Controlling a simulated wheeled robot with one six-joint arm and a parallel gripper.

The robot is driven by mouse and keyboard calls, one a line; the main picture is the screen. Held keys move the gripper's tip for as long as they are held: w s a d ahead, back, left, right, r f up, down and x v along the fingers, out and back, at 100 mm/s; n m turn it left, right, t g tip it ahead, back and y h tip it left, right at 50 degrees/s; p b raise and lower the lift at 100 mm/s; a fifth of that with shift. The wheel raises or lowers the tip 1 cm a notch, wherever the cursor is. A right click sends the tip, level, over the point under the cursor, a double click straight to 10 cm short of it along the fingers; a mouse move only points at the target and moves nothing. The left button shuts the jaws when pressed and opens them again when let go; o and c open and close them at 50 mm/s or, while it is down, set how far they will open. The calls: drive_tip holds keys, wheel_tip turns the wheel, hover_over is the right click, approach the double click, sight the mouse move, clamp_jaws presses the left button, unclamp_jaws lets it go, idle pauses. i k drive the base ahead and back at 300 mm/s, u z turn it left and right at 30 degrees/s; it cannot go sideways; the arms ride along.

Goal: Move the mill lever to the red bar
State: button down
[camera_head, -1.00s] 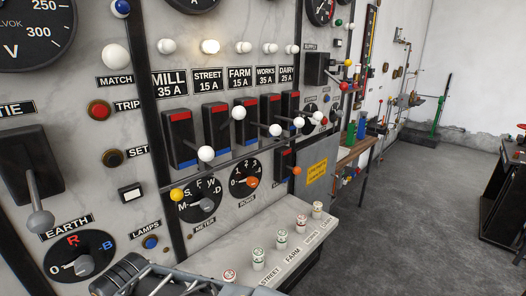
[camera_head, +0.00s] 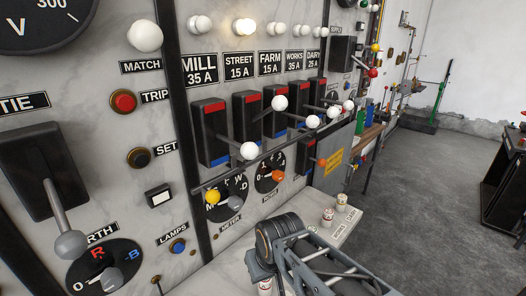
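The mill lever is a short arm ending in a white ball knob (camera_head: 249,151). It sticks out from the leftmost black switch box (camera_head: 209,135), under the MILL 35 A label (camera_head: 200,69). The box has a red bar (camera_head: 214,107) at its top and a blue bar (camera_head: 220,163) at its bottom. The knob hangs low, nearer the blue bar's height than the red bar's. Part of my arm (camera_head: 310,262) shows at the bottom, below and right of the lever and apart from it. I cannot make out my gripper's fingers.
Similar levers stand close to the right; the white knob of the street lever (camera_head: 279,103) is higher. A pale ledge (camera_head: 335,236) with small knobs juts out below. Open floor lies right.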

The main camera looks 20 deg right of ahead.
sight(249, 150)
drive_tip(key=z, duration=1.4)
drive_tip(key=k, duration=0.65)
drive_tip(key=u, duration=1.35)
